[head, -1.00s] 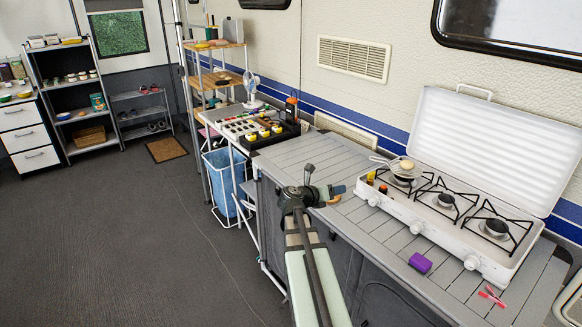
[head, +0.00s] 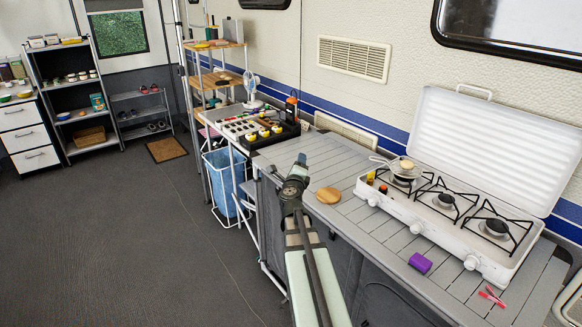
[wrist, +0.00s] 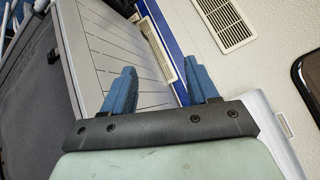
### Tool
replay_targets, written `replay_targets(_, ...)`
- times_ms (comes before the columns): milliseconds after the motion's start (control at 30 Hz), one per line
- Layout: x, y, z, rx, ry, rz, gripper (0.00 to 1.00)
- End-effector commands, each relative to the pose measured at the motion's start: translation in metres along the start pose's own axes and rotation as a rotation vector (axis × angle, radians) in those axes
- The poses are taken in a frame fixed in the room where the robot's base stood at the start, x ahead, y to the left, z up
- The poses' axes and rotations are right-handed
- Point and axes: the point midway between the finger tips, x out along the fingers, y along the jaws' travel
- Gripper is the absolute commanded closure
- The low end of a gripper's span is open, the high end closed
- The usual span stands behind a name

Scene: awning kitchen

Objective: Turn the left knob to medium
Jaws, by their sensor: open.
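The white three-burner stove (head: 440,250) stands on the slatted counter with its lid raised. Its left knob (head: 372,201) is on the front face near the left end. The middle knob (head: 416,228) and right knob (head: 472,262) are farther right. The left knob's setting is too small to read. My gripper (head: 301,160) is over the counter's left part, left of the stove and apart from the knob. In the wrist view my gripper's blue fingers (wrist: 162,85) are spread with nothing between them; no knob shows there.
A small pan (head: 403,170) sits on the left burner. Small orange and yellow items (head: 377,183) are by the stove's left end. A round wooden disc (head: 328,195) and purple block (head: 420,263) lie on the counter. Slats in front of the stove are mostly clear.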

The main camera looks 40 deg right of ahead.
Motion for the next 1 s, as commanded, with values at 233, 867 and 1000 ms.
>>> replay_targets(233,-0.003,0.007,0.018,-0.111,-0.095,0.031,0.41)
replay_targets(867,-0.003,0.020,0.030,-0.139,-0.127,0.052,0.41)
replay_targets(1000,0.013,0.041,0.040,-0.121,-0.132,0.077,0.41)
